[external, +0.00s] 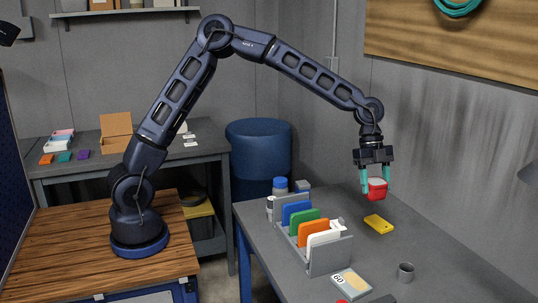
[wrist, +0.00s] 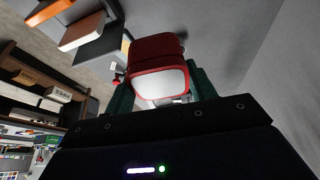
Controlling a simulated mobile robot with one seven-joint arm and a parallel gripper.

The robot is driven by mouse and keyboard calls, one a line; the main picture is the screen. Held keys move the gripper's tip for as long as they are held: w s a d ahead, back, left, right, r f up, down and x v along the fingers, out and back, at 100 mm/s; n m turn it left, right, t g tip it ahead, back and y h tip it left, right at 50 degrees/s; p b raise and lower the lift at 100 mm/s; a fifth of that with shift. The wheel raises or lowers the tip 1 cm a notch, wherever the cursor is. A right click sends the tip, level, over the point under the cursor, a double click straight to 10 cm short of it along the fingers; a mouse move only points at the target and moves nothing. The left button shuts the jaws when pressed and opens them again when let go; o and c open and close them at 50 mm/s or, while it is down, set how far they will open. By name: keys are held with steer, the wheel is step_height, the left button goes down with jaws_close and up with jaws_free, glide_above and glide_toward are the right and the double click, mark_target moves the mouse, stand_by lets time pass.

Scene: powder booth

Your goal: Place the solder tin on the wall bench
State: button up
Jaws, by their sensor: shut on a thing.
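A small red tin with a white face, which I take as the solder tin (external: 377,190), is between the teal fingers of my gripper (external: 375,182). My gripper is shut on it and points down, holding it above the grey bench (external: 385,245) along the right wall. The tin appears clear of the bench top. In the wrist view the tin (wrist: 158,55) sits between both fingers of my gripper (wrist: 162,88), its pale face toward the camera. I cannot tell whether this grey bench or the one at the back is the wall bench.
A yellow thing (external: 379,224) lies on the bench just below the tin. Another grey bench (external: 205,150) stands at the back, beside a blue drum (external: 258,160).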

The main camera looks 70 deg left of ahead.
steer(key=w+a+r+n+t, duration=0.1)
steer(key=w+a+n, duration=0.3)
steer(key=a, duration=1.1)
steer(key=w+a+n+t, duration=0.1)
steer(key=w+a, duration=0.6)
steer(key=a, duration=0.9)
steer(key=s+a+r+n+t+y, duration=0.15)
steer(key=a+n, duration=0.35)
steer(key=a, duration=2.3)
steer(key=s+a+n, duration=0.1)
steer(key=s+a, duration=0.3)
steer(key=a, duration=0.5)
steer(key=s+a+r+n+t+y, duration=0.1)
steer(key=s+a+n, duration=0.1)
steer(key=s+a, duration=0.5)
steer(key=s+a+n, duration=0.1)
steer(key=s+a, duration=0.1)
steer(key=a, duration=0.9)
steer(key=s+a+r+n+y, duration=0.2)
steer(key=s+a+n, duration=0.3)
steer(key=s+a, duration=1.65)
steer(key=shift+t, duration=0.25)
steer(key=f, duration=2)
steer(key=shift+d+f, duration=0.15)
steer(key=shift+d, duration=0.15)
steer(key=shift+f, duration=0.15)
steer(key=o, duration=1.2)
